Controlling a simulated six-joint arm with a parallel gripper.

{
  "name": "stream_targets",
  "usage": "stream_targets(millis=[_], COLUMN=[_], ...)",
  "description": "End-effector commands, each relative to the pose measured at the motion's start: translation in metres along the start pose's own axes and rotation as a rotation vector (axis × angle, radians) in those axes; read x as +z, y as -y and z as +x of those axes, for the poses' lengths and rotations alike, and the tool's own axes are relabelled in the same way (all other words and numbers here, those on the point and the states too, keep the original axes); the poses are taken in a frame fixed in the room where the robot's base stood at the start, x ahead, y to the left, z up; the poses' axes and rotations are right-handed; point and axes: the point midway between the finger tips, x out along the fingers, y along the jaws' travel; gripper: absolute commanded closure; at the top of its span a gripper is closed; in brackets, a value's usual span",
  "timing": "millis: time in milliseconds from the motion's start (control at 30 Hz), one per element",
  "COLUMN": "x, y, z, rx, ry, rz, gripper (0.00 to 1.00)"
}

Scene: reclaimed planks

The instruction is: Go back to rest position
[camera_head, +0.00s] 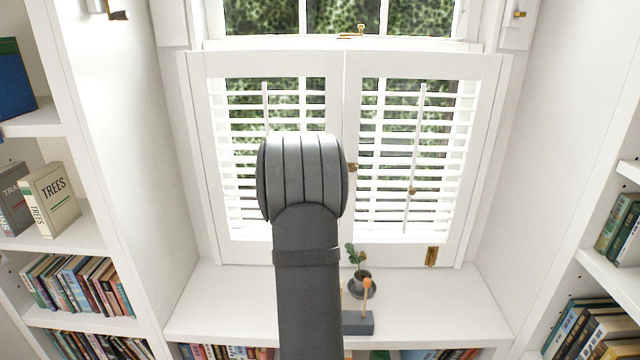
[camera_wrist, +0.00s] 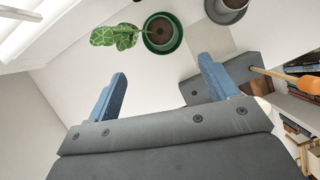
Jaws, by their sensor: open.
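My gripper (camera_wrist: 163,68) shows in the wrist view, its two blue fingers spread wide with nothing between them. In the head view my dark grey arm rises in front of the window, and the gripper is hidden behind it. A leafy plant (camera_wrist: 115,37) in a green pot (camera_wrist: 160,47) is beyond the fingertips in the wrist view, apart from them. A grey block (camera_wrist: 240,72) lies behind the right finger, with an orange-tipped wooden stick (camera_wrist: 305,84) reaching out from it. Whether that finger touches the block I cannot tell.
A white window seat (camera_head: 430,300) sits between bookshelves (camera_head: 85,290) at left and right. White shutters (camera_head: 335,65) stand behind. The seat's right side is clear.

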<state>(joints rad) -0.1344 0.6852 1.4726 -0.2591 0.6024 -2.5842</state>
Motion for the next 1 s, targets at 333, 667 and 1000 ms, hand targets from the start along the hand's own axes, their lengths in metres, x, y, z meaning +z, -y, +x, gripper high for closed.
stream_targets(millis=[333, 667, 1000], x=[0.0, 0.0, -0.001], y=[0.0, 0.0, 0.0], z=[0.012, 0.064, 0.119], rx=[0.0, -0.001, -0.001], ry=[-0.001, -0.002, -0.002], rz=[0.001, 0.001, 0.0], gripper=[0.21, 0.21, 0.21])
